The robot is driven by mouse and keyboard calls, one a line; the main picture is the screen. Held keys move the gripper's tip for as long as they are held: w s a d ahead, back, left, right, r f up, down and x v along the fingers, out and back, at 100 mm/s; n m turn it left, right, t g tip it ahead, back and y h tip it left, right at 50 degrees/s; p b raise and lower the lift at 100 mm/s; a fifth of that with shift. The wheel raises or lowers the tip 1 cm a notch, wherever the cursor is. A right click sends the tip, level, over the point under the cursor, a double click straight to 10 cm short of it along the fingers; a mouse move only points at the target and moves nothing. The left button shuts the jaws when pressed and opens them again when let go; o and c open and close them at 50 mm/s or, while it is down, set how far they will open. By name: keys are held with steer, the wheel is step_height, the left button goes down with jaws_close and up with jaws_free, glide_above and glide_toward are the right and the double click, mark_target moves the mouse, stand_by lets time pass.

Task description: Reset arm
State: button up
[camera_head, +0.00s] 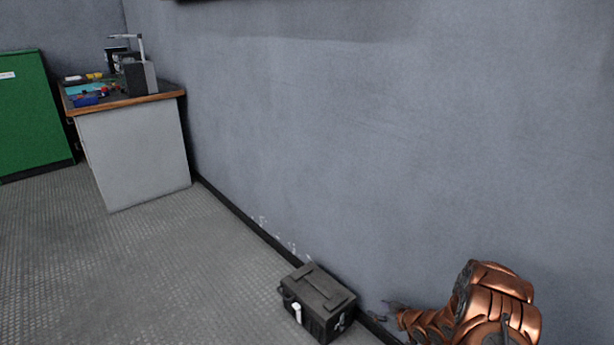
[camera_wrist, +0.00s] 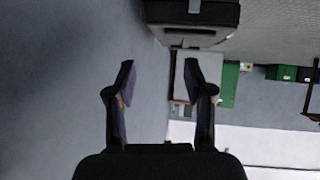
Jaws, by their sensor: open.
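My copper-coloured arm shows at the lower right of the head view, close to the wall. My gripper (camera_head: 388,310) reaches left from it, just right of the black box. In the wrist view my gripper (camera_wrist: 160,75) shows two dark fingers spread apart with nothing between them. Part of the far room shows behind the right finger.
A black box (camera_head: 318,300) with a top handle stands on the floor by the wall (camera_head: 380,150); it also shows in the wrist view (camera_wrist: 190,14). A workbench (camera_head: 135,150) with tools and a green cabinet (camera_head: 30,115) stand farther left. The floor between is clear.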

step_height(320, 180, up, 13)
steer(key=w+d+h+p, duration=0.2)
steer(key=p, duration=0.3)
steer(key=s+d+r+m+g+h+p, duration=0.1)
steer(key=s+r+h+p, duration=0.2)
steer(key=r, duration=0.6)
steer(key=s+r+m+g+p, duration=0.15)
steer(key=s+r+p, duration=0.25)
steer(key=r, duration=0.5)
steer(key=s+d+r+m+g+h+p, duration=0.1)
steer(key=s+r+h+p, duration=0.2)
steer(key=r, duration=0.6)
steer(key=s+a+r+m+g+p, duration=0.1)
steer(key=s+a+r+g+p, duration=0.1)
steer(key=s+r+p, duration=0.55)
steer(key=s+a+r+m+g+p, duration=0.1)
steer(key=s+r+m+g+p, duration=0.15)
steer(key=s+r, duration=0.9)
steer(key=s+a+r+g+p, duration=0.1)
steer(key=s+a+r+p, duration=0.1)
steer(key=s, duration=0.6)
steer(key=s+a+r+g+y+p, duration=0.1)
steer(key=s+a+r+p, duration=0.2)
steer(key=s+r, duration=0.4)
steer(key=s+a+r+g+y+p, duration=0.1)
steer(key=s+r+p, duration=0.3)
steer(key=s, duration=0.5)
steer(key=shift+s+a+r+m+g+p, duration=0.15)
steer(key=shift+a+r+m+g+p, duration=0.15)
steer(key=shift+a+r, duration=0.45)
